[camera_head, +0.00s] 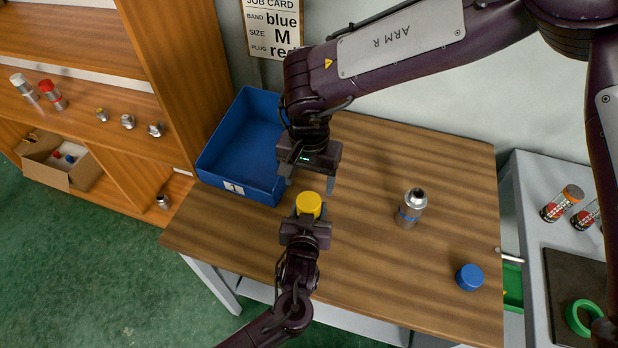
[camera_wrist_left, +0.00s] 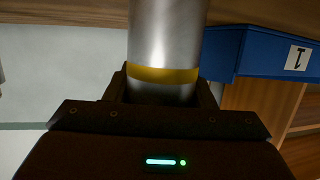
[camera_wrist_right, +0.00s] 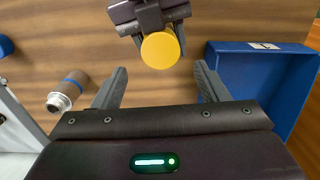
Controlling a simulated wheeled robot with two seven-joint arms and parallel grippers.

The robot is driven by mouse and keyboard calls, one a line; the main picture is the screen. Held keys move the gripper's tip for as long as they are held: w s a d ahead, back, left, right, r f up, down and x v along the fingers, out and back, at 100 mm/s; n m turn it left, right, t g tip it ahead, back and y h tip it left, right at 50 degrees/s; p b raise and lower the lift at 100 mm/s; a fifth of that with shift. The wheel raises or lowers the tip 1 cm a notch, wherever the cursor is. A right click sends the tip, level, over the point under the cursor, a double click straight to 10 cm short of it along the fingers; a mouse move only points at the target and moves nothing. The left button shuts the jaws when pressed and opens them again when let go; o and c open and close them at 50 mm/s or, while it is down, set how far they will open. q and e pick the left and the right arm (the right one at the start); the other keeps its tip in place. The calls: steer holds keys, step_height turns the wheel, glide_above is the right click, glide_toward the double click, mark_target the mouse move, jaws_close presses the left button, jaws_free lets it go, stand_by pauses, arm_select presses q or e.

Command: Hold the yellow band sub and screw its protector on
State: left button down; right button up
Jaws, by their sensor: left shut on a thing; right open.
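My left gripper (camera_head: 307,219) is shut on the yellow band sub, a silver cylinder with a yellow ring (camera_wrist_left: 163,75) in the left wrist view. The yellow protector (camera_head: 308,203) shows at the top end of the held sub, and also in the right wrist view (camera_wrist_right: 160,50). From these frames I cannot tell how far it is screwed on. My right gripper (camera_head: 306,182) is open and empty, just above and behind the yellow protector. In the right wrist view its fingers (camera_wrist_right: 160,88) stand apart, with the protector beyond their tips. Most of the sub is hidden in the head view.
A blue bin (camera_head: 240,150) stands at the table's back left. A blue-band sub (camera_head: 411,207) stands on the table (camera_head: 370,260), with a blue protector (camera_head: 469,277) at the front right. Shelves with several fittings are at left. A job card (camera_head: 273,25) hangs on the wall.

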mark_target(309, 201)
steer(key=shift+f, duration=4)
steer(key=c, duration=1)
arm_select(q)
steer(key=shift+a, duration=0.1)
arm_select(e)
steer(key=shift+s+m, duration=0.1)
steer(key=shift+m, duration=1.6)
steer(key=o, duration=1.1)
steer(key=shift+r, duration=2.25)
